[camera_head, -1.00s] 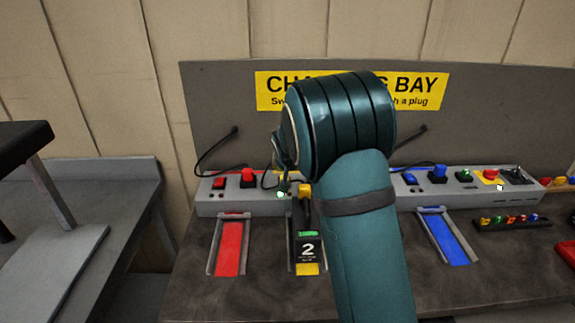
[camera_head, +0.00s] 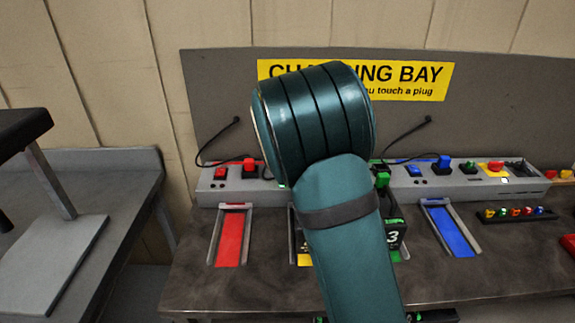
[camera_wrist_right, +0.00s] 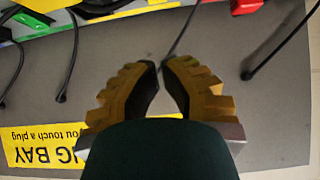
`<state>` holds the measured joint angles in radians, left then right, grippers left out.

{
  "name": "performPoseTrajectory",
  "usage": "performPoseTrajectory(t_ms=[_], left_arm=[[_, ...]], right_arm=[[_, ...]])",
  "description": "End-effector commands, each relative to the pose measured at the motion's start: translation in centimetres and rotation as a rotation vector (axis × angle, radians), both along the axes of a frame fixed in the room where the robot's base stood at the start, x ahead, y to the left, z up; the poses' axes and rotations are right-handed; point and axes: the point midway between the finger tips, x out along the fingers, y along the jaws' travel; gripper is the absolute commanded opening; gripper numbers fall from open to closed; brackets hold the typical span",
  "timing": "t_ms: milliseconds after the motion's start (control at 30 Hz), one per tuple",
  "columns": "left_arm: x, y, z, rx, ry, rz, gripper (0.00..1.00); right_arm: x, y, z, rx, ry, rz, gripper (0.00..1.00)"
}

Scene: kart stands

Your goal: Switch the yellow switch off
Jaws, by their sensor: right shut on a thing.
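The yellow switch does not show in the head view; my right arm covers that part of the grey socket strip (camera_head: 218,185). My right gripper (camera_wrist_right: 161,68) has its two ridged fingers close together, tips almost meeting, in front of the grey back panel. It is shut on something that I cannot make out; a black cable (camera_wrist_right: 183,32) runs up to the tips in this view. A yellow patch (camera_wrist_right: 130,11) is at the top of the wrist view, beyond the tips; I cannot tell whether it is the switch. My left gripper is not in view.
The red plug (camera_head: 249,165) and blue plug (camera_head: 442,162) stand on the strip. A green plug (camera_head: 382,178) and kart 3 (camera_head: 392,234) show right of my arm. The red lane (camera_head: 230,238) and blue lane (camera_head: 452,235) are empty.

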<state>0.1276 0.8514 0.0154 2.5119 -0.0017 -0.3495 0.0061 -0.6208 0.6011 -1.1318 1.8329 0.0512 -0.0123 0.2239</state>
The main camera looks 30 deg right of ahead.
Motion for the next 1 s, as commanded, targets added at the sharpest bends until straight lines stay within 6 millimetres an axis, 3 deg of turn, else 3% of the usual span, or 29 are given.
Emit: performPoseTrajectory(t_ms=[467,1000], left_arm=[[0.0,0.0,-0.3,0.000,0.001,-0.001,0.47],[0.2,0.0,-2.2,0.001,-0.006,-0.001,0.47]], right_arm=[[0.8,-0.6,-0.8,-0.001,0.001,-0.002,0.00],[6.6,-4.3,-6.3,-0.001,0.002,-0.001,0.00]])
